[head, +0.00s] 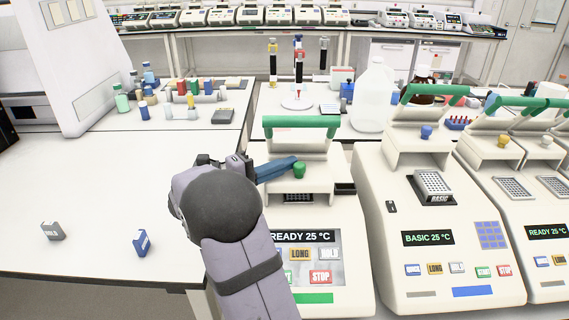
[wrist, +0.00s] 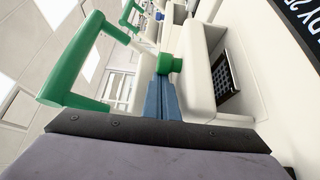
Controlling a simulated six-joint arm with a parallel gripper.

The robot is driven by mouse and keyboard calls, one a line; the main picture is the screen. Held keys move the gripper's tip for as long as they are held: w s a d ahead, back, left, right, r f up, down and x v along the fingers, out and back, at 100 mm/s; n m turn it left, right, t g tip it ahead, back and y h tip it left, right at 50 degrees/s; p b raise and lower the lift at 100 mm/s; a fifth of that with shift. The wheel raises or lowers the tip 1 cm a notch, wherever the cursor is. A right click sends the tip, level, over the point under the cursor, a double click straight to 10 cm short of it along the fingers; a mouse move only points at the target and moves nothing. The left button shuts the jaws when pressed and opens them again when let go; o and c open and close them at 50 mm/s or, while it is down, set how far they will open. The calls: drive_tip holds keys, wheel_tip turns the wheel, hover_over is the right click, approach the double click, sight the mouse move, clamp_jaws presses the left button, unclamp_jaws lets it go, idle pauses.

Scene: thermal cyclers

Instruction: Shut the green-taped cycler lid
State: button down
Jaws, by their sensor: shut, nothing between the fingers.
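The green-taped cycler (head: 345,235) stands left of the other cyclers, with green tape (head: 313,298) low on its front. Its lid (head: 315,145) is raised, with a green bar handle (head: 325,127) on top and a green knob (head: 299,170) on its face. My gripper (head: 292,164) is shut and empty, its blue fingers pointing at the knob. In the wrist view the fingertips (wrist: 164,77) are right by the knob (wrist: 171,63); I cannot tell whether they touch. The handle (wrist: 72,60) is left of the fingers, and the dark well block (wrist: 224,75) is exposed. My arm hides the cycler's left side.
A second cycler (head: 390,245) with blue tape stands close to the right, its lid also raised, and another (head: 490,200) stands beyond it. A clear jug (head: 374,95) is behind.

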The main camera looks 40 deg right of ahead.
sight(280, 157)
drive_tip(key=shift+s+a+f, duration=0.1)
drive_tip(key=shift+s+a, duration=0.1)
drive_tip(key=shift+s, duration=0.05)
idle(0.4)
drive_tip(key=w+d, duration=0.1)
drive_tip(key=w, duration=0.1)
drive_tip(key=w+d, duration=0.1)
drive_tip(key=w, duration=0.1)
drive_tip(key=shift+d, duration=0.1)
drive_tip(key=w+a+b, duration=0.1)
drive_tip(key=a+b, duration=0.2)
drive_tip(key=a, duration=0.7)
drive_tip(key=shift+w, duration=0.35)
